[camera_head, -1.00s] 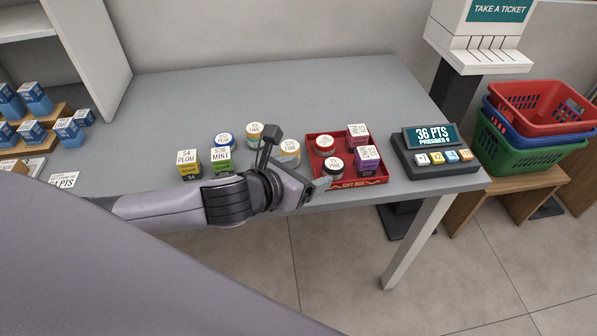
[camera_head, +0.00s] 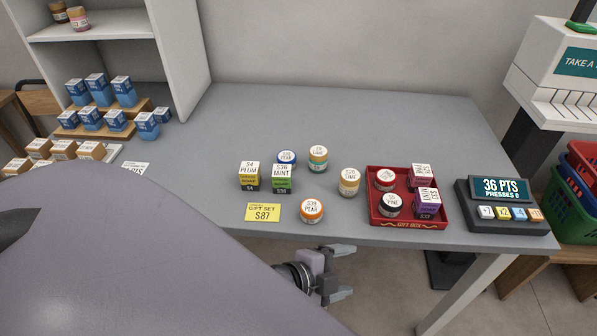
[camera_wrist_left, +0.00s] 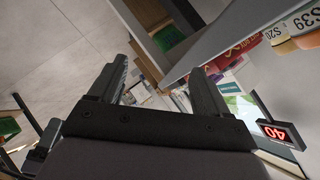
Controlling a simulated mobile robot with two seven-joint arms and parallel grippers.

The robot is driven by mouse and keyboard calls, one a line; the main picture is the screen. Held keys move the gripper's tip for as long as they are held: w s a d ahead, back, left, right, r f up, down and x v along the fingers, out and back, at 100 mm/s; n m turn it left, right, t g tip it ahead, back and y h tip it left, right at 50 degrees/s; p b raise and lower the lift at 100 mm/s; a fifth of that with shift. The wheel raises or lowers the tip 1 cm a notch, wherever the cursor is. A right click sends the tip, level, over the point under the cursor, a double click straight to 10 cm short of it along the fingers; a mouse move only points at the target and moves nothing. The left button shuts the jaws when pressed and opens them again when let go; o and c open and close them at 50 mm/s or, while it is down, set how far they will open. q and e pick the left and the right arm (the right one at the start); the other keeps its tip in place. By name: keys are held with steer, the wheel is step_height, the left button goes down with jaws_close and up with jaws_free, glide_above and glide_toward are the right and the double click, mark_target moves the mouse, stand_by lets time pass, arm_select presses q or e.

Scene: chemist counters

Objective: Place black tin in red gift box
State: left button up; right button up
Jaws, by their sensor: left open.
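The red gift box (camera_head: 409,224) is an open tray near the front right of the counter. The black tin (camera_head: 391,206), dark with a white lid, stands upright inside it at the front left. My right gripper is not in view.
A yellow gift set sign (camera_head: 263,212) lies at the front. A points keypad (camera_head: 507,205) is to the right. The counter's back (camera_head: 350,115) is clear.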

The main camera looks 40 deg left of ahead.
arm_select(q)
steer(key=s+a+f+n+y, duration=0.2)
steer(key=s+a+f+n, duration=0.2)
steer(key=n, duration=0.9)
steer(key=s+f, duration=0.3)
steer(key=s, duration=0.1)
steer(key=shift+a+f+g, duration=0.2)
steer(key=shift+f+g, duration=0.1)
steer(key=shift+f, duration=0.05)
steer(key=shift+r, duration=0.15)
